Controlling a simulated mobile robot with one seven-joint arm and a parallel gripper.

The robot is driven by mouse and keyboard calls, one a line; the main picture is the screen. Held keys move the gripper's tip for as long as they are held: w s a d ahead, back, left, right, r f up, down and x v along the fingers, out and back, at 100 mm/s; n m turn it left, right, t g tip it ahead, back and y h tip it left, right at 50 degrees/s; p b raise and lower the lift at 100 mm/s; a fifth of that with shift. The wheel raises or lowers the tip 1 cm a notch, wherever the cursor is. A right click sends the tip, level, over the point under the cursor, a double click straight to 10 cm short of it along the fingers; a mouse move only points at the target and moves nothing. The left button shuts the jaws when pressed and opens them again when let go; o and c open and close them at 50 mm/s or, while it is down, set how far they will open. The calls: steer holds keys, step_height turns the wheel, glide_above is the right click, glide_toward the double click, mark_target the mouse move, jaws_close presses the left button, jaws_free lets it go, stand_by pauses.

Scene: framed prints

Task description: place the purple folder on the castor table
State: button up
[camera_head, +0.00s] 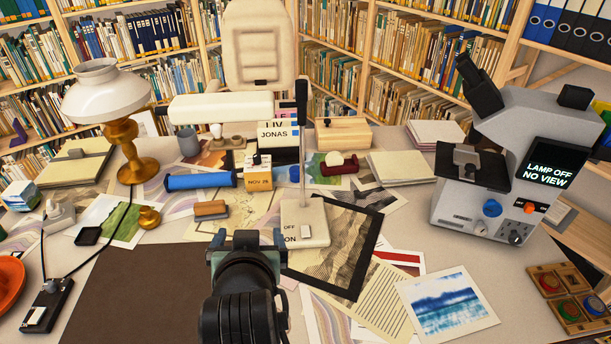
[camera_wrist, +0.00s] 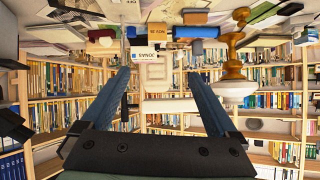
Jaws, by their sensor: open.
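I cannot make out a purple folder in either view, and no table with visible castors can be told. My gripper (camera_head: 247,241) is over the front middle of the cluttered desk, pointing away from me. In the wrist view, which looks upside down, my gripper (camera_wrist: 159,76) has its two blue-grey fingers wide apart with nothing between them. Blue and dark binders (camera_head: 545,18) stand on a shelf at the top right; none looks clearly purple.
A dark desk mat (camera_head: 130,295) lies front left. A white-shaded brass lamp (camera_head: 128,140) stands behind it. A grey microscope (camera_head: 500,165) stands right. A black frame (camera_head: 345,280), prints and a switch box with a tall post (camera_head: 305,222) crowd the middle. Bookshelves (camera_head: 420,50) line the back.

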steer(key=w+d+r+t, duration=0.1)
steer(key=d+r+t, duration=0.15)
steer(key=r, duration=0.65)
steer(key=w+d+r+t, duration=0.1)
steer(key=r+t, duration=0.3)
steer(key=r, duration=0.5)
steer(key=s+d+r+t, duration=0.2)
steer(key=s+r+t, duration=0.1)
steer(key=r, duration=0.5)
steer(key=s+d+r+t+h, duration=0.1)
steer(key=s+r+t, duration=0.2)
steer(key=r, duration=0.6)
steer(key=s+d+r+t+h, duration=0.1)
steer(key=s+d+r+t, duration=0.1)
steer(key=s+r, duration=0.5)
steer(key=shift+d+r+m+t, duration=0.3)
steer(key=shift+r+t, duration=0.45)
steer(key=shift+r, duration=0.05)
